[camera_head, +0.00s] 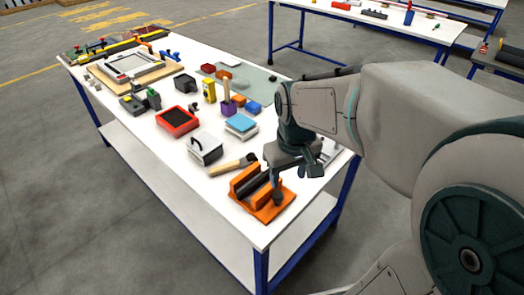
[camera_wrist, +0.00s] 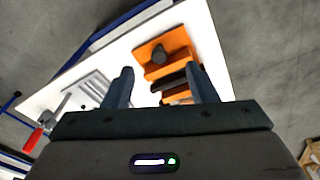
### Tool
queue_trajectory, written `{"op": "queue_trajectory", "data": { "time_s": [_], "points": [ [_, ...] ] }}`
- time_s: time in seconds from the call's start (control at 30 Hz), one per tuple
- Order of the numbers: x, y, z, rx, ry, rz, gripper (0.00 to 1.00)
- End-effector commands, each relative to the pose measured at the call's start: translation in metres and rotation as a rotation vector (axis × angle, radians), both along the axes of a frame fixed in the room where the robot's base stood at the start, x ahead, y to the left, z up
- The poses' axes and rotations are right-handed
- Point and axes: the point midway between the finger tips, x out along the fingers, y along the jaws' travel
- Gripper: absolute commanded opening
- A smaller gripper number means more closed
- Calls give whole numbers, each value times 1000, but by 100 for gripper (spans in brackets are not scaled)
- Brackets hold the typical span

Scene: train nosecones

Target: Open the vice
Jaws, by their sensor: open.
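An orange block-shaped fixture (camera_head: 270,212), which looks like the vice, sits at the near right corner of the white table. It has upright orange blocks with a dark bar between them. In the wrist view the orange fixture (camera_wrist: 181,43) lies ahead of the fingers, with a dark round knob (camera_wrist: 159,54) on it. My gripper (camera_head: 296,181) points down over the right side of the fixture; it also shows in the wrist view (camera_wrist: 160,72). The fingers are apart with nothing held between them. I cannot tell whether a finger touches the fixture. The arm hides part of the corner.
A grey metal device (camera_wrist: 85,92) with a red handle (camera_wrist: 34,141) lies left of the fingers in the wrist view. A brush (camera_head: 236,165) and a box with a black handle (camera_head: 204,150) stand near the fixture. Several tools crowd the table (camera_head: 165,160) farther back.

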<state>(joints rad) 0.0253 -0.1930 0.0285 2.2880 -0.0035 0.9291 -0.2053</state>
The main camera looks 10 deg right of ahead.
Motion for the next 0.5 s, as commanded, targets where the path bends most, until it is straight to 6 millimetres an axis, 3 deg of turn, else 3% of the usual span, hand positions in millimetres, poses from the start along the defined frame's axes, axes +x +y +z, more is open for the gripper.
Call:
{"op": "queue_trajectory", "data": {
  "time_s": [0.03,0.2,0.5],
  "points": [
    [14,0,3,-2,28,31,52],
    [48,2,-4,-5,86,124,52],
    [67,3,-19,-2,121,181,52]
  ]
}}
